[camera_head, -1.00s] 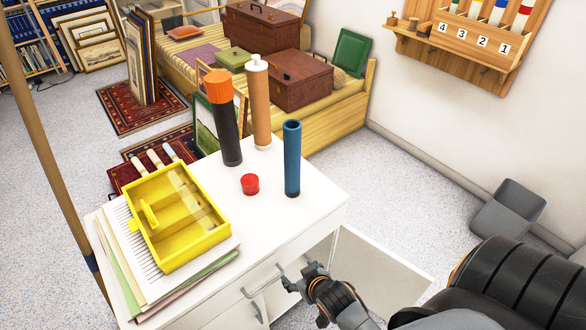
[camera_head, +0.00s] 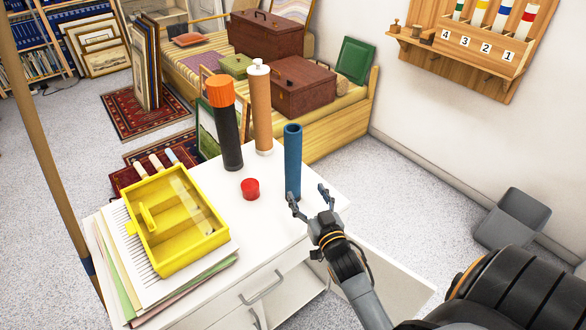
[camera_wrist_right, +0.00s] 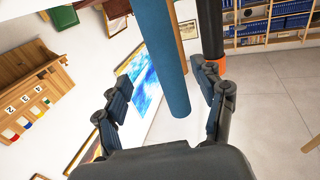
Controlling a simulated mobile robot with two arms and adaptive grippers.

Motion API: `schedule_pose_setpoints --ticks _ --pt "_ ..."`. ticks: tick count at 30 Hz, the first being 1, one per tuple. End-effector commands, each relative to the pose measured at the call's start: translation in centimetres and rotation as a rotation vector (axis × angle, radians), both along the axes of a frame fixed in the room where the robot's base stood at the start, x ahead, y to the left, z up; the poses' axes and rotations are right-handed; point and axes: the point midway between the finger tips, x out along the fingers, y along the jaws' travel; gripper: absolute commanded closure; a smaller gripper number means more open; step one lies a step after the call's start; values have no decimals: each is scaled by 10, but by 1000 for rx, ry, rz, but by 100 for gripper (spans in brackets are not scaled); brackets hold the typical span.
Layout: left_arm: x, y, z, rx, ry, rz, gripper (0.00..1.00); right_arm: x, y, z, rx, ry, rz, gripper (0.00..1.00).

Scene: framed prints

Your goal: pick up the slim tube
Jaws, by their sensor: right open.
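The slim tube looks to be the blue one (camera_head: 293,158), open at the top and upright near the right edge of the white cabinet top (camera_head: 262,215). My right gripper (camera_head: 308,196) is open at the near right side of the blue tube, low by its base. In the right wrist view the blue tube (camera_wrist_right: 164,55) appears between the spread fingers, with a gap on each side. A red cap (camera_head: 250,189) lies on the cabinet top left of the tube. My left gripper is not in view.
A black tube with an orange cap (camera_head: 228,135) and a brown tube with a white cap (camera_head: 262,115) stand behind the blue tube. A yellow divided box (camera_head: 205,255) sits on papers at the left. An open drawer or door (camera_head: 385,275) projects from the cabinet's right side.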

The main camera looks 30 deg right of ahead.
Motion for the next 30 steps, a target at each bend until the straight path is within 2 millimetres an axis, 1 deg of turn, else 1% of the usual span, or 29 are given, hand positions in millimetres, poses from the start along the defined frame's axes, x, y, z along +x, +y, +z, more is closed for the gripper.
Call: schedule_pose_setpoints --ticks 1,6,13,18,21,24,30 --pt "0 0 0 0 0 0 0 12 -3 1 0 -2 1 31" --pt "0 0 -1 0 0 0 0 38 -9 0 -1 0 1 31" --pt "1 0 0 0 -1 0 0 54 -11 1 0 2 0 31" --pt "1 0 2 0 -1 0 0 80 -14 5 -1 1 1 31" --pt "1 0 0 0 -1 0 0 92 -17 3 -1 2 1 31" --pt "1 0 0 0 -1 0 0 98 -18 3 -1 2 1 31" --pt "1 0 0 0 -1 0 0 99 -18 3 1 3 1 31"
